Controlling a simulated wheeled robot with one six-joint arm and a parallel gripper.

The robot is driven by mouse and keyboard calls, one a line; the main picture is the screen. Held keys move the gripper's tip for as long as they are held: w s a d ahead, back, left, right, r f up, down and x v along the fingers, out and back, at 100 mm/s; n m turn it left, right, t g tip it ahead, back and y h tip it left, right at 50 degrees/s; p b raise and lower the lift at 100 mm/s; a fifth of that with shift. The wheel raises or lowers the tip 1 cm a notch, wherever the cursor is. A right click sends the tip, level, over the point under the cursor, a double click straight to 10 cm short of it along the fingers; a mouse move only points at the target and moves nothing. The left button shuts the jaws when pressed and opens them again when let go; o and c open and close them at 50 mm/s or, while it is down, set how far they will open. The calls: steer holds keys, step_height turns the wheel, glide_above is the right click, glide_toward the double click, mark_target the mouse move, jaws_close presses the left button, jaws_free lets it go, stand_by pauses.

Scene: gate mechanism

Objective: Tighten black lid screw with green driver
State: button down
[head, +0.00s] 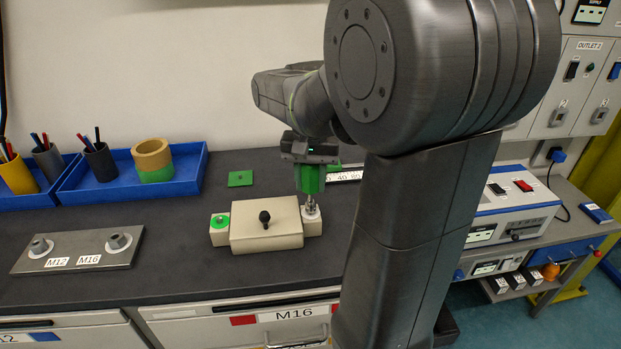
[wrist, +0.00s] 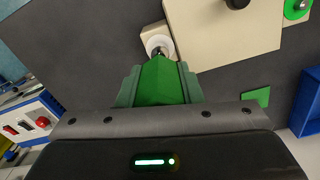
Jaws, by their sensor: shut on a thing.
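A beige box (head: 266,224) with a black knob (head: 265,218) on top stands on the dark bench. It has a small block at each end. The left block bears a green round piece (head: 222,221). The right block has a white ring (head: 311,213), also seen in the wrist view (wrist: 154,42). My gripper (head: 309,168) is shut on the green driver (wrist: 161,78), which points down above the right block. The driver's metal tip (head: 310,203) is at the white ring. The screw under it is hidden, so I cannot tell whether it is black or fully engaged.
A metal plate (head: 80,261) marked M12 and M16 lies at left. Blue trays (head: 185,183) with pen cups and a tan and green ring stand behind. A flat green square (head: 240,179) lies behind the box. A power supply (head: 507,210) stands right. The bench front is clear.

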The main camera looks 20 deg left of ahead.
steer(key=shift+f, duration=0.15)
stand_by(0.6)
steer(key=c, duration=1.8)
jaws_free()
jaws_close()
